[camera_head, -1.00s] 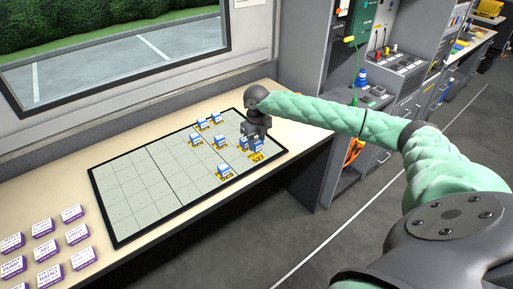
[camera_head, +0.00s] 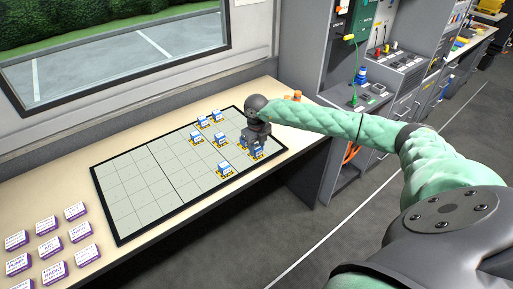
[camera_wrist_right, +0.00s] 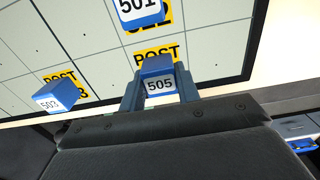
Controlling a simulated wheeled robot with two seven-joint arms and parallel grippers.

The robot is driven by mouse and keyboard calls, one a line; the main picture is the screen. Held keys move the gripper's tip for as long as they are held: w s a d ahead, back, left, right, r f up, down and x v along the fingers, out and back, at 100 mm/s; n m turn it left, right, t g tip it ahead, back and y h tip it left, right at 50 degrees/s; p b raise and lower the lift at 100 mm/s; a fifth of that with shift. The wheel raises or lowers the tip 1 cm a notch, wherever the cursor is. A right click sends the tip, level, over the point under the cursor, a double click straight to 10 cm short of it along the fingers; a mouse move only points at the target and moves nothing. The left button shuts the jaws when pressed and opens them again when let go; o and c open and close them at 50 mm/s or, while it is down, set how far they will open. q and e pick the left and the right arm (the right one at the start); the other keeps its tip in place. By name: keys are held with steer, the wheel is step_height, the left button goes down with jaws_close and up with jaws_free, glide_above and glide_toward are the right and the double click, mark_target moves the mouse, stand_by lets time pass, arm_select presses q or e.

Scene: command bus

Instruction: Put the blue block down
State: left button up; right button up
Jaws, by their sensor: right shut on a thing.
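My right gripper (camera_head: 257,147) is over the right end of the gridded board (camera_head: 130,200). In the right wrist view the gripper (camera_wrist_right: 158,92) is shut on a blue block with a white face marked 505 (camera_wrist_right: 159,84). The block overlaps the lower part of a yellow POST label (camera_wrist_right: 160,54). I cannot tell whether its underside touches the board. Block 501 (camera_wrist_right: 138,12) and block 503 (camera_wrist_right: 58,97) stand apart from it beside their own yellow labels. My left gripper is not in view.
Several other blue-and-white blocks stand on the board's right half, one near the front edge (camera_head: 225,169). The board's left half is empty. Purple-edged white boxes (camera_head: 54,272) sit at the table's left. A window is behind; cabinets (camera_head: 400,75) stand to the right.

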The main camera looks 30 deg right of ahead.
mark_target(256, 147)
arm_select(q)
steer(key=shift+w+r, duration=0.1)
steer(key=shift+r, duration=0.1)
arm_select(e)
steer(key=shift+f, duration=0.1)
steer(key=o, duration=1)
steer(key=shift+c, duration=0.2)
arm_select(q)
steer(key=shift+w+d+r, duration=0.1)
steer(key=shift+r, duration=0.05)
arm_select(e)
steer(key=shift+r, duration=0.45)
step_height(256, 147, up, 3)
steer(key=shift+r+b, duration=0.2)
steer(key=shift+b, duration=0.7)
arm_select(q)
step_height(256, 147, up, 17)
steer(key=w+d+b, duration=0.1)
steer(key=b, duration=0.1)
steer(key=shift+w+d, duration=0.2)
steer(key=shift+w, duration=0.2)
arm_select(e)
step_height(256, 147, up, 8)
